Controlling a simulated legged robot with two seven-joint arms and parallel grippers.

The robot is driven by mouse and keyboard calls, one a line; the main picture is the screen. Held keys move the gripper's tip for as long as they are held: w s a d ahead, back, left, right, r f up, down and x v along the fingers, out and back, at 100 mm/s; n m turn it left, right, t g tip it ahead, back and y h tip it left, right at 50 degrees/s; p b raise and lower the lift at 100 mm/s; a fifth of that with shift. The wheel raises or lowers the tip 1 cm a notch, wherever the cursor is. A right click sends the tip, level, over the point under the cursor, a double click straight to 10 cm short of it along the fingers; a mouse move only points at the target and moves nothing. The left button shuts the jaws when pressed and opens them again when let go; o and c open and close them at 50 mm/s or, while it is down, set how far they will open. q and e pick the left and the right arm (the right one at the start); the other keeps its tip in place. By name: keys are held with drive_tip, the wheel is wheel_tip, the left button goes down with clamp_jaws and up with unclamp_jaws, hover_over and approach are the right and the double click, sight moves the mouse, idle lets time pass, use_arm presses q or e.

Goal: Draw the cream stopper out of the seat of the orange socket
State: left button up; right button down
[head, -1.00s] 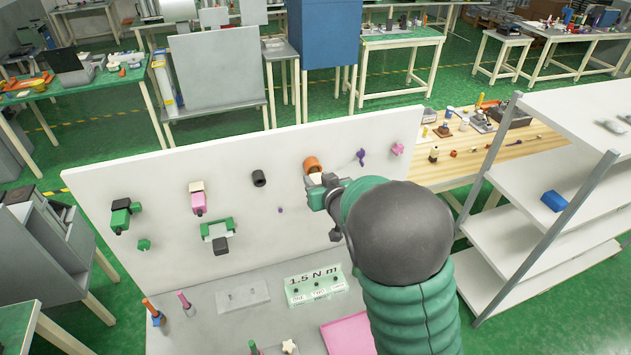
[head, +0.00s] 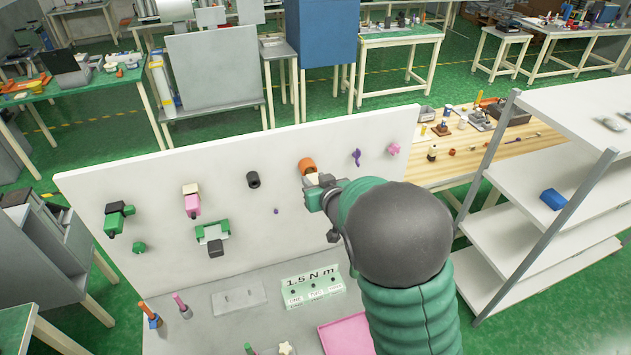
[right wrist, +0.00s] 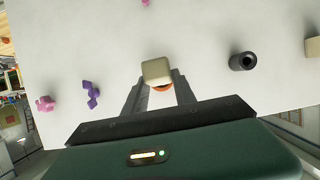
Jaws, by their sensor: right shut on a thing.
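The orange socket (head: 307,166) sticks out from the upright white board in the head view. The cream stopper (head: 311,181) is just below and in front of it. My right gripper (head: 316,187) is shut on the stopper. In the right wrist view the cream stopper (right wrist: 156,71) shows as a square block between the two fingers, with a rim of the orange socket (right wrist: 162,88) peeking out behind it. I cannot tell whether the stopper's hidden end is inside the seat. My left gripper is not in view.
A black tube (head: 253,180) sits left of the socket on the board. A purple piece (head: 356,157) and a pink knob (head: 394,149) sit to its right. A green-and-black fitting (head: 213,237) is lower left. A grey shelf rack (head: 545,155) stands at right.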

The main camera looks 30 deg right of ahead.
drive_tip(key=shift+s+a+f, duration=0.15)
drive_tip(key=shift+s+f, duration=0.1)
drive_tip(key=shift+f, duration=0.1)
drive_tip(key=shift+s, duration=0.3)
drive_tip(key=shift+s+a+r, duration=0.15)
drive_tip(key=shift+s+a, duration=0.1)
drive_tip(key=shift+s, duration=0.8)
drive_tip(key=shift+s+a+r, duration=0.1)
drive_tip(key=shift+s+a, duration=0.1)
drive_tip(key=shift+s, duration=0.85)
drive_tip(key=shift+w, duration=0.1)
